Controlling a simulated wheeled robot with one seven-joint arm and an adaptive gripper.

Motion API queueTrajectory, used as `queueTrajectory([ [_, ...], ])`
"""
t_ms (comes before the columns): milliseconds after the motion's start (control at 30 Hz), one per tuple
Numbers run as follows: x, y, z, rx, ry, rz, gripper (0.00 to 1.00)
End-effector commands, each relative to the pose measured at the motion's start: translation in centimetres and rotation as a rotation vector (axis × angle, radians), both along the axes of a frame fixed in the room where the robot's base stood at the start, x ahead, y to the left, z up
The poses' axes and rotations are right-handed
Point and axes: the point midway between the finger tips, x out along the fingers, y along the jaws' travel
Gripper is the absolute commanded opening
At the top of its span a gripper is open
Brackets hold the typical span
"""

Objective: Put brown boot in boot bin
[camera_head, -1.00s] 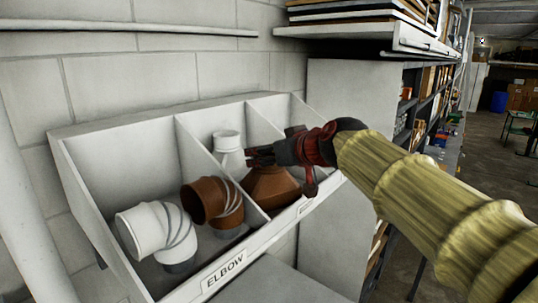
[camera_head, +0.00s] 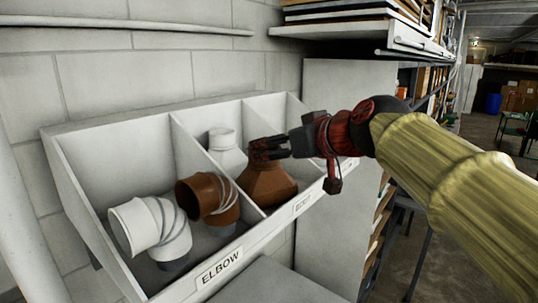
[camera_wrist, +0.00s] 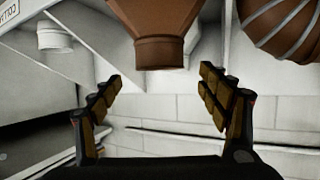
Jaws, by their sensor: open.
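The brown boot (camera_head: 268,186), a tapered duct piece with a narrow round neck, sits in the bin compartment right of the elbow compartment, whose front label (camera_head: 303,202) is too small to read surely. A white piece (camera_head: 224,150) stands behind it in that compartment. My gripper (camera_head: 262,149) is open and empty by the boot's upper part, partly covering it. In the wrist view the boot (camera_wrist: 160,25) hangs at the top centre, beyond the open fingers (camera_wrist: 160,95) and not between them.
The white bin rack (camera_head: 85,152) has upright dividers. The compartment labelled ELBOW holds a brown elbow (camera_head: 207,196) and a white elbow (camera_head: 150,228). A loaded shelf (camera_head: 350,30) overhangs above right. A grey surface (camera_head: 275,280) lies below the rack.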

Motion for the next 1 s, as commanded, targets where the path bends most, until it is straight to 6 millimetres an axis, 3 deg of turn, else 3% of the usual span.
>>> queueTrajectory([
  [100, -1.8, -1.0, 0.7, 0.0, -0.003, -0.001, 0.76],
  [300, -3.4, -1.9, 1.5, 0.0, 0.0, 0.0, 0.76],
  [667, -3.9, -2.2, 1.5, -0.002, 0.006, -0.002, 0.76],
  [767, -4.8, -2.8, -0.1, -0.008, 0.042, -0.019, 0.76],
  [867, -6.9, -4.3, -3.7, -0.023, 0.115, -0.058, 0.76],
  [1000, -11.8, -7.5, -11.5, -0.056, 0.27, -0.153, 0.76],
])
